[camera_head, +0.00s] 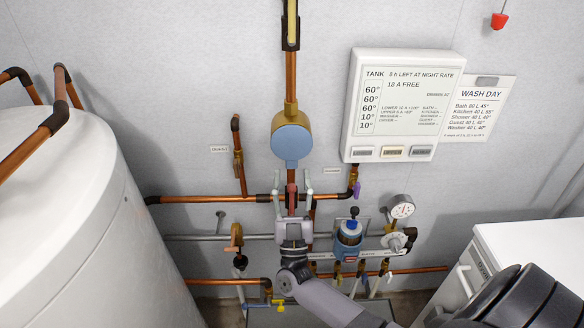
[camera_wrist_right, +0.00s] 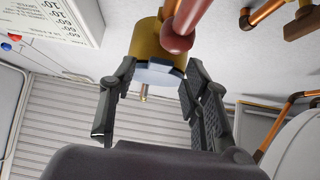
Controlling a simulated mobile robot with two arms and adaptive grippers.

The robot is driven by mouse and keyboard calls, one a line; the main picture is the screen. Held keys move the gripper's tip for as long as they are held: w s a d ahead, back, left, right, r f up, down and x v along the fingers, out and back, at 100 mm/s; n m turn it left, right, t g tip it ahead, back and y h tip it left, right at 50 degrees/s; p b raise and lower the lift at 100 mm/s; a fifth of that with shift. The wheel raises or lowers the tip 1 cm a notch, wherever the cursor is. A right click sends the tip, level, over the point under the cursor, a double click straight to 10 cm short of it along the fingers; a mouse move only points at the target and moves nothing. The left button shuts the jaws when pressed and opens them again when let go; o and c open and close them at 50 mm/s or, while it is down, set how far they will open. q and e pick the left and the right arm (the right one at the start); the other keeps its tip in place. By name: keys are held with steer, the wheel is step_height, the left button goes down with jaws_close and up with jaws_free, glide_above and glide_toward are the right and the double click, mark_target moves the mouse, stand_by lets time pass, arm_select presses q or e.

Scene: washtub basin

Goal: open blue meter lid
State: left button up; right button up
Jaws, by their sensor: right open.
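The round blue lid (camera_head: 292,142) covers the front of the brass meter body (camera_head: 291,110), set in a vertical copper pipe on the wall. My right gripper (camera_head: 292,187) is just below the lid, its two fingers spread and pointing up. They look empty and apart from the lid in the head view. In the right wrist view, the lid's pale blue edge (camera_wrist_right: 157,74) and the brass body (camera_wrist_right: 148,38) appear between the open fingers (camera_wrist_right: 158,85); contact cannot be told. The lid looks shut. My left gripper is not in view.
Copper pipes (camera_head: 215,199) cross the wall around the gripper. A white tank (camera_head: 70,220) stands left. A blue-topped device (camera_head: 348,232) and gauge (camera_head: 401,206) are right of my wrist. A white panel (camera_head: 402,105) hangs upper right. A reddish rounded part (camera_wrist_right: 175,40) is close to the wrist camera.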

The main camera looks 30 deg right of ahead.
steer(key=shift+x, duration=0.9)
steer(key=shift+c, duration=0.2)
jaws_close()
